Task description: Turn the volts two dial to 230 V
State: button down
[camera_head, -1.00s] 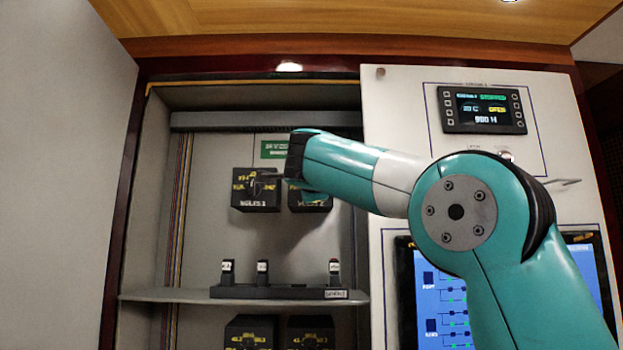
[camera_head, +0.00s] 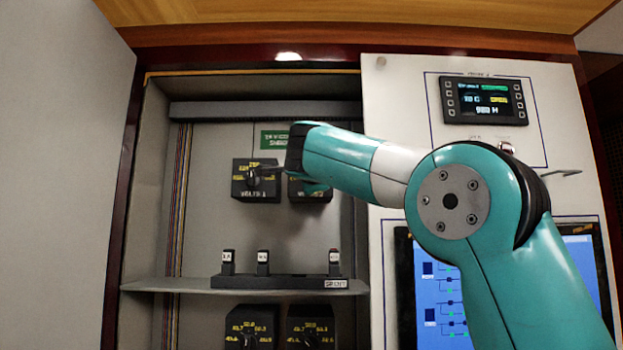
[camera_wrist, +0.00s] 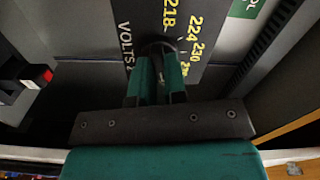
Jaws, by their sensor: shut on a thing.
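Below are a shelf (camera_head: 180,285) with a row of small switches (camera_head: 263,262) and more dials (camera_head: 250,335). A display (camera_head: 482,100) and a blue screen (camera_head: 440,300) are at right.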

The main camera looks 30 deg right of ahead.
jog(key=shift+a+n+p, duration=0.1)
jog(key=shift+n+p, duration=0.55)
jog(key=shift+n, duration=6.85)
jog(key=c, duration=1.2)
grip_release()
jog(key=shift+o, duration=0.2)
